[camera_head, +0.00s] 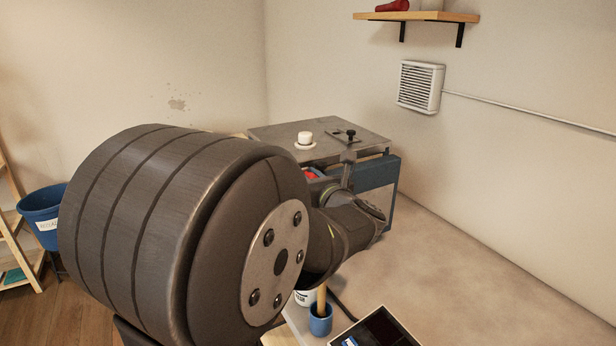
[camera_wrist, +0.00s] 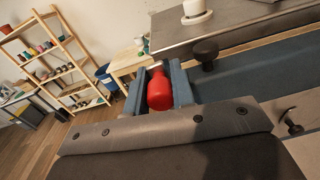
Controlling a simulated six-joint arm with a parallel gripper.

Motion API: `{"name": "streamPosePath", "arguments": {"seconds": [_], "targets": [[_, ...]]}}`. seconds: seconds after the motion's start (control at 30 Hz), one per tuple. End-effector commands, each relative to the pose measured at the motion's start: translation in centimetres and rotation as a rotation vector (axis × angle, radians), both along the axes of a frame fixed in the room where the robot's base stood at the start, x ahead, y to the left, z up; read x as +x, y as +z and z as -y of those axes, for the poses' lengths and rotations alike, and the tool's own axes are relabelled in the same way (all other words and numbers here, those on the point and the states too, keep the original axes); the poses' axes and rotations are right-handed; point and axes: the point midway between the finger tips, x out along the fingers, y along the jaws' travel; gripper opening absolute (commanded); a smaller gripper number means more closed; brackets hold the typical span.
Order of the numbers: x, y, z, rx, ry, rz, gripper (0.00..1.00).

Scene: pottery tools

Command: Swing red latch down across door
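The red latch (camera_wrist: 160,92) shows its rounded red handle end in the wrist view, between the two blue-grey fingers of my gripper (camera_wrist: 160,82). The fingers stand close on both sides of the handle with no clear gap, so my gripper looks shut on it. In the head view only a small red patch of the latch (camera_head: 310,173) shows; my arm hides the rest. The blue box (camera_head: 390,170) with a grey metal top stands behind my arm. Its blue face also shows in the wrist view (camera_wrist: 255,82). I cannot make out the door's edges.
A white round knob (camera_head: 305,138) and a black fitting (camera_head: 346,135) sit on the box's top. A dark round knob (camera_wrist: 205,52) is close to the right finger. A blue cup (camera_head: 320,320) stands at the front. Shelves (camera_wrist: 62,65) are farther left.

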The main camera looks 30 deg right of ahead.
Motion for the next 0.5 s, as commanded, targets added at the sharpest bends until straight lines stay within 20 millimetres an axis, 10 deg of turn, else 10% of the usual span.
{"name": "streamPosePath", "arguments": {"seconds": [0.5], "targets": [[0.0,-0.1,1.1,0.147,-0.002,0.000,0.00]]}}
